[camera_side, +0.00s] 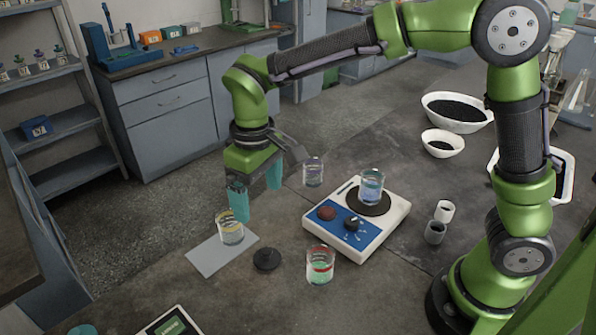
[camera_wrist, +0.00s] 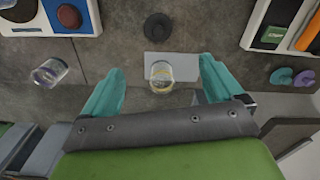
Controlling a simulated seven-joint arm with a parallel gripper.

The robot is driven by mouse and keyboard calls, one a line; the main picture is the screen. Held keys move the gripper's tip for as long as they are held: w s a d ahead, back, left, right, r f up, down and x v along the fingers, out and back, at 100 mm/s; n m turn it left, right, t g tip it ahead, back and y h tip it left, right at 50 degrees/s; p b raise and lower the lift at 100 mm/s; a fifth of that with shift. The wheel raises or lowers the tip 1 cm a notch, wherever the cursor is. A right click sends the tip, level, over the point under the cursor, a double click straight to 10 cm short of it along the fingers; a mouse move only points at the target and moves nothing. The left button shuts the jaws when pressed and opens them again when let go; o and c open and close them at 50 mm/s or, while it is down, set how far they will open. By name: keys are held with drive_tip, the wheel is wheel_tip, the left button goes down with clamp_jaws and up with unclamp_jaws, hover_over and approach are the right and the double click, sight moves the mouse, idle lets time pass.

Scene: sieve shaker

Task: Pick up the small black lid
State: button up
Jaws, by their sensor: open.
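The small black lid (camera_side: 267,259) lies flat on the dark bench top, right of a grey plate and left of a beaker with red and green bands. It also shows in the wrist view (camera_wrist: 158,27) at the top centre, with a knob in its middle. My gripper (camera_side: 256,192) has teal fingers spread wide and is empty. It hangs above the bench, up and to the left of the lid in the side view. In the wrist view (camera_wrist: 158,85) the lid lies beyond my fingertips, past the beaker with the yellow band.
The yellow-banded beaker (camera_side: 230,228) stands on the grey plate (camera_side: 206,256), close to my fingers. The red-green beaker (camera_side: 320,264) and a clear beaker (camera_side: 313,172) stand nearby. A white stirrer unit (camera_side: 387,219) carries a blue beaker (camera_side: 371,187). White bowls (camera_side: 457,110) stand at the back right.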

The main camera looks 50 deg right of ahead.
sight(267, 251)
drive_tip(key=f, duration=1.6)
drive_tip(key=shift+s+d+f, duration=0.2)
drive_tip(key=shift+f, duration=0.1)
